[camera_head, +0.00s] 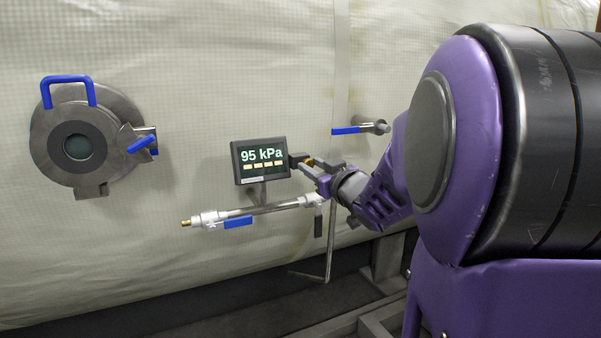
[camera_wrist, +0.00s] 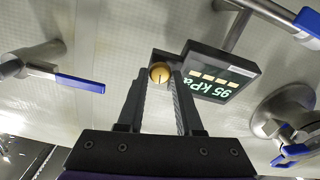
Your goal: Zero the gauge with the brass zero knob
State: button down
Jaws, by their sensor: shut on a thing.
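The gauge (camera_head: 262,159) is a dark box with a lit screen that reads 95 kPa above a row of pale blocks. It also shows in the wrist view (camera_wrist: 216,76), turned nearly upside down. The brass zero knob (camera_wrist: 160,73) is a round gold knob with a dark line on its face, at the gauge's side. My gripper (camera_head: 304,161) reaches in from the right in the head view. In the wrist view my gripper (camera_wrist: 160,80) has its two fingertips on either side of the knob, shut on it. The knob is mostly hidden in the head view.
A pipe (camera_head: 260,211) with a blue-handled valve (camera_head: 238,222) runs below the gauge. Another blue handle (camera_head: 346,130) sticks out to the upper right. A round flanged port (camera_head: 78,146) with blue handles is at the left. A thin bent pipe (camera_head: 329,245) hangs below my gripper.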

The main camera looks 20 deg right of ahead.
jog(key=n+b, duration=0.1)
jog(key=n, duration=0.2)
jog(key=shift+n+b, duration=0.3)
jog(key=shift+b, duration=0.1)
jog(key=c, duration=0.6)
grip_release()
jog(key=shift+s+a, duration=0.1)
jog(key=shift+s, duration=0.05)
